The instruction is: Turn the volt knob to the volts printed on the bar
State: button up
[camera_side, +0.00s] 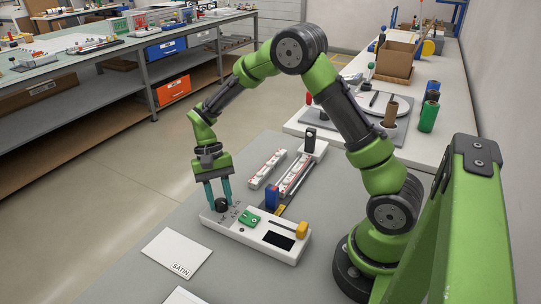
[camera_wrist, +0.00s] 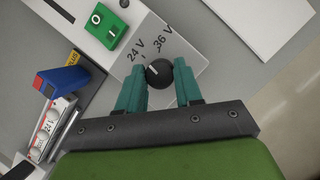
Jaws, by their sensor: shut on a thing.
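The volt knob (camera_wrist: 160,73) is black and round with a white mark on its upper-left side in the wrist view, on the side of the printed "24 V" (camera_wrist: 136,50). "36 V" (camera_wrist: 163,43) is printed to the right of that. My gripper (camera_wrist: 160,88) is shut on the knob, with a teal finger on each side. In the side view my gripper (camera_side: 220,204) points down at the left end of the white control box (camera_side: 255,239). A bar (camera_wrist: 47,126) with round white lamps and "24 V" printed on it shows at the wrist view's lower left.
The box carries a green switch (camera_side: 249,220), a black window (camera_side: 278,240) and a yellow slider handle (camera_side: 302,230). A blue clamp (camera_side: 272,196) stands behind it. Another lamp bar (camera_side: 266,168) lies behind. A "SATIN" card (camera_side: 176,254) lies in front on the grey table.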

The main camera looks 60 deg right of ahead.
jog(key=shift+n+h, duration=0.3)
jog(key=shift+n, duration=0.2)
jog(key=o, duration=1)
jog(key=v, duration=1.7)
jog(key=shift+f, duration=0.1)
jog(key=shift+w, duration=0.1)
